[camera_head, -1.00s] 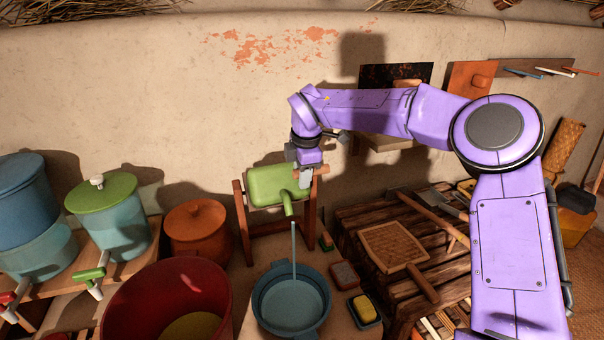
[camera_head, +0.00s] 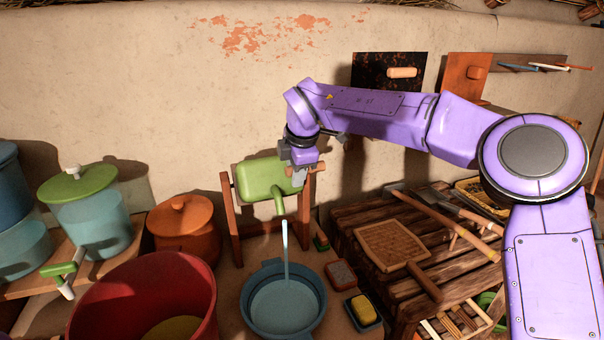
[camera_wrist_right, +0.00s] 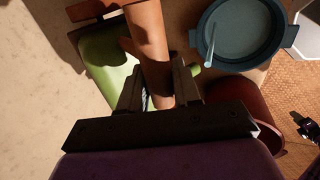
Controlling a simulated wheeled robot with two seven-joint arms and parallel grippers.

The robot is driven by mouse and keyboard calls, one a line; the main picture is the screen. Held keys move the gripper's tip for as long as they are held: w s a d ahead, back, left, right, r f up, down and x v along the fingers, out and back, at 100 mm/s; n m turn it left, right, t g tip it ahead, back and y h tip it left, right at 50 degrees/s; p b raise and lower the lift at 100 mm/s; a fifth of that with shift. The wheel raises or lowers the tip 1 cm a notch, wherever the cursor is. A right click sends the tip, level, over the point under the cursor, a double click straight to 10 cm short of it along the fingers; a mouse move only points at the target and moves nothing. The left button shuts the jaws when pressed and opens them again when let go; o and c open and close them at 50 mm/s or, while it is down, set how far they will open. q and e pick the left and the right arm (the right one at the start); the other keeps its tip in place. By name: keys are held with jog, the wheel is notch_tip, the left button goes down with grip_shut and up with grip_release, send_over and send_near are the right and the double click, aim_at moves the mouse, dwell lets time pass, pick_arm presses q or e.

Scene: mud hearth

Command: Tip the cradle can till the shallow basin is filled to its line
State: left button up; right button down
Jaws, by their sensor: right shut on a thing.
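The green cradle can (camera_head: 264,180) hangs tilted in its brown wooden cradle (camera_head: 231,215), its spout pointing down. It also shows in the right wrist view (camera_wrist_right: 112,75). A thin pale stream (camera_head: 285,245) falls below the spout into the blue shallow basin (camera_head: 250,318). The basin holds some liquid; I cannot make out its line. In the right wrist view the basin (camera_wrist_right: 276,52) sits at the top. My right gripper (camera_head: 299,176) is shut on the can's brown wooden handle (camera_wrist_right: 150,60). My left gripper is not in view.
A red tub (camera_head: 190,275) stands left of the basin. A terracotta pot (camera_head: 184,228) and a green-lidded container (camera_head: 90,210) stand further left. A yellow sponge (camera_head: 362,307) in a dish and a slatted wooden bench (camera_head: 350,220) lie to the right.

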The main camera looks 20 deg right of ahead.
jog(key=c, duration=0.9)
grip_release()
jog(key=shift+r, duration=0.1)
jog(key=b+v, duration=0.1)
jog(key=v, duration=0.9)
jog(key=shift+r, duration=0.15)
